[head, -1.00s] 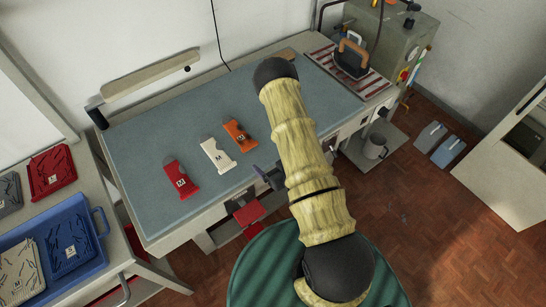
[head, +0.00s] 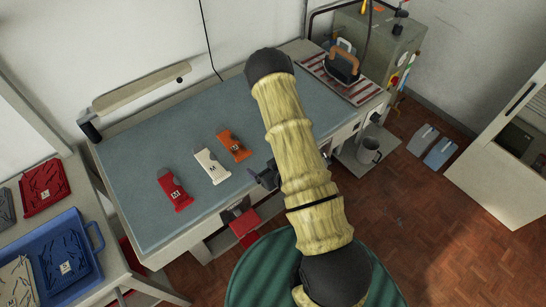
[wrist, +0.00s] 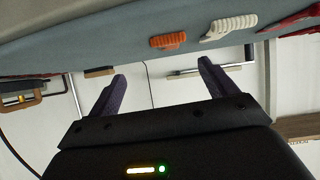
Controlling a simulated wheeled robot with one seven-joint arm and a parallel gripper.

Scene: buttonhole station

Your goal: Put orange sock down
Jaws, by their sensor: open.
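The orange sock (head: 234,146) lies flat on the blue-grey table top (head: 150,145), the rightmost of three socks in a row. It also shows in the wrist view (wrist: 168,41), above the space between my fingers. The white sock (head: 211,166) lies to its left, and the red sock (head: 174,190) is further left. My gripper (head: 265,175) is at the table's front edge, right of and in front of the orange sock. In the wrist view its two dark fingers (wrist: 162,80) are spread wide with nothing between them. It is apart from the orange sock.
An iron (head: 343,68) stands on a striped mat at the back right. A long padded board (head: 140,88) runs along the back left. A blue tray (head: 98,234) and a red tray (head: 44,187) stand on the left side table. The table's left part is clear.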

